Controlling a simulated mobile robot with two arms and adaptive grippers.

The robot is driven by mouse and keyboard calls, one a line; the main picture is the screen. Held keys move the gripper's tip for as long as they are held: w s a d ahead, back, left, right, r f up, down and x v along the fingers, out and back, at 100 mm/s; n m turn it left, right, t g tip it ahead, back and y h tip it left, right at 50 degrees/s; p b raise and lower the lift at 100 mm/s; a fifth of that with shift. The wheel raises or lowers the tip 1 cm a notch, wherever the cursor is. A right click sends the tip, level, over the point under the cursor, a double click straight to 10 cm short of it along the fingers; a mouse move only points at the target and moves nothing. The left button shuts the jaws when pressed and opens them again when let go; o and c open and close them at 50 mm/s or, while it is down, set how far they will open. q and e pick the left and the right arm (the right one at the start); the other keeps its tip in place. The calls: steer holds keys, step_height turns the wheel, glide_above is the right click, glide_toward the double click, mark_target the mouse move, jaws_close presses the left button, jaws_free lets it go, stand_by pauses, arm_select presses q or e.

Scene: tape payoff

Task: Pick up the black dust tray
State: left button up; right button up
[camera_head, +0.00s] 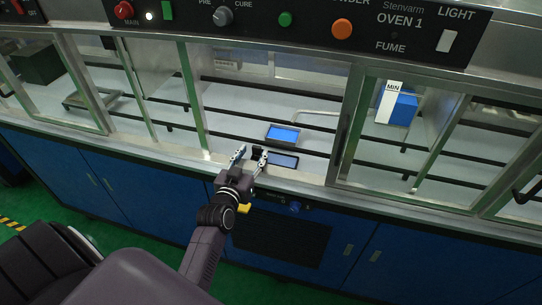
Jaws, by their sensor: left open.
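A small flat black tray (285,160) with a dark bluish inside lies at the front edge of the oven's worktop, in the open gap between the glass doors. My left gripper (250,155) is open at the tray's left end. Its right finger overlaps that end in the picture; whether it touches cannot be told. A small dark piece shows between the fingers, and I cannot tell if it belongs to the tray. My right gripper is not in view.
A bright blue tray with a dark rim (283,134) lies just behind the black one. A blue box marked MIN (396,108) stands behind the right glass door (365,130). Dark rails cross the pale worktop. A control panel (300,22) runs above the opening.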

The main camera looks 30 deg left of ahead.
mark_target(257, 146)
arm_select(q)
steer(key=shift+x, duration=1.95)
steer(key=shift+r, duration=0.25)
steer(key=c, duration=1.1)
jaws_close()
steer(key=shift+r, duration=0.1)
